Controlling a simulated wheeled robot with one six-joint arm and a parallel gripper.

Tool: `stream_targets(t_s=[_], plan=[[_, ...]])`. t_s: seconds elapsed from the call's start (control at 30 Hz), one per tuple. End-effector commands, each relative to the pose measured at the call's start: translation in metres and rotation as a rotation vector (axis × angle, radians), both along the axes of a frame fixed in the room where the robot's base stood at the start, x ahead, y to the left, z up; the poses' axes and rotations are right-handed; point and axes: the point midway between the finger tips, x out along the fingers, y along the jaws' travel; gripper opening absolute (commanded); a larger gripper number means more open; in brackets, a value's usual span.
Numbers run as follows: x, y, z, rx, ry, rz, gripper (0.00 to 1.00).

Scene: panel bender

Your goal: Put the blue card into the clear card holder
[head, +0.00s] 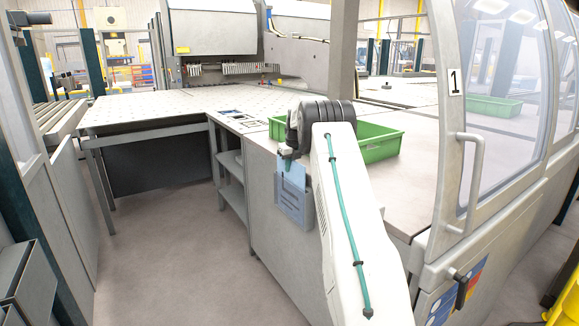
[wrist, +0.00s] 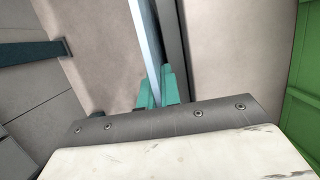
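The blue card (head: 291,174) hangs upright below my gripper (head: 287,153), beside the side panel of the grey cabinet. The clear card holder (head: 296,208) is on that panel, and the card's lower part overlaps it in the head view. I cannot tell whether the card's lower edge is inside the holder or in front of it. In the wrist view the teal fingers of my gripper (wrist: 158,88) close on the card (wrist: 144,45), which shows as a thin pale blue strip seen edge-on. The holder is not clearly visible there.
A green bin (head: 379,142) stands on the cabinet top behind my arm; its wall also shows in the wrist view (wrist: 302,80). A machine door with a handle (head: 474,170) is at the right. Open shelves (head: 232,180) adjoin the cabinet. The floor (head: 185,250) at left is clear.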

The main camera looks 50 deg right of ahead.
Motion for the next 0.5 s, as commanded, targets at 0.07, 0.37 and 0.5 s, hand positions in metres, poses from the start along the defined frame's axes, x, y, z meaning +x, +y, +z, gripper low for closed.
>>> stream_targets(t_s=[0.07,0.37,0.5], plan=[[0.0000,0.0000,0.0002,0.000,0.000,0.000,0.08],[0.0000,0.0000,0.0001,0.000,0.000,0.000,0.30],[-0.0007,0.0001,0.0029,0.000,0.000,0.000,0.30]])
